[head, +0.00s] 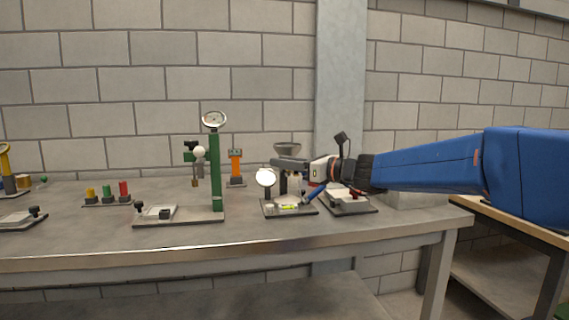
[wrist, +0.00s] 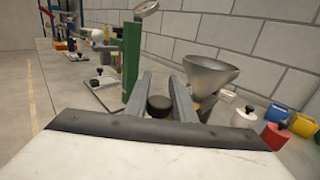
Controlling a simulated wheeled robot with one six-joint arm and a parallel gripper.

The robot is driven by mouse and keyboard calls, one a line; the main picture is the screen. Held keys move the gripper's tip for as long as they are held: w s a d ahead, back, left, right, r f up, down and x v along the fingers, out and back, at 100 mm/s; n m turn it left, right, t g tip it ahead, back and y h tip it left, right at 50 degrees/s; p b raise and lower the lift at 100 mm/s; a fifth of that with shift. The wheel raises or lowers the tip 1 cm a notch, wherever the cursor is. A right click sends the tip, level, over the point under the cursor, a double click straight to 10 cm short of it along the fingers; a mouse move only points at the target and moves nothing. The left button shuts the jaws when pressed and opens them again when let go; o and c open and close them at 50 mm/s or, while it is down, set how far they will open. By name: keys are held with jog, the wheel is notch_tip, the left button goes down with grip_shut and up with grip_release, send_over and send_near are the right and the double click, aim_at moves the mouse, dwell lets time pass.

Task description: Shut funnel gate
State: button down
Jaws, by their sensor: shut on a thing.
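The grey metal funnel (wrist: 208,72) stands just right of my gripper's fingers in the wrist view, wide mouth up. The gate itself cannot be made out; my gripper covers that area.
A green stand with a dial (head: 215,165) is to the left. White and red containers (wrist: 243,117) stand right of the funnel. The front bench strip is clear.

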jog(key=shift+w+a, duration=0.15)
jog(key=shift+w, duration=0.45)
jog(key=shift+w+a, duration=0.15)
jog(key=shift+w, duration=0.4)
jog(key=c, duration=1.5)
grip_release()
jog(key=shift+s, duration=0.1)
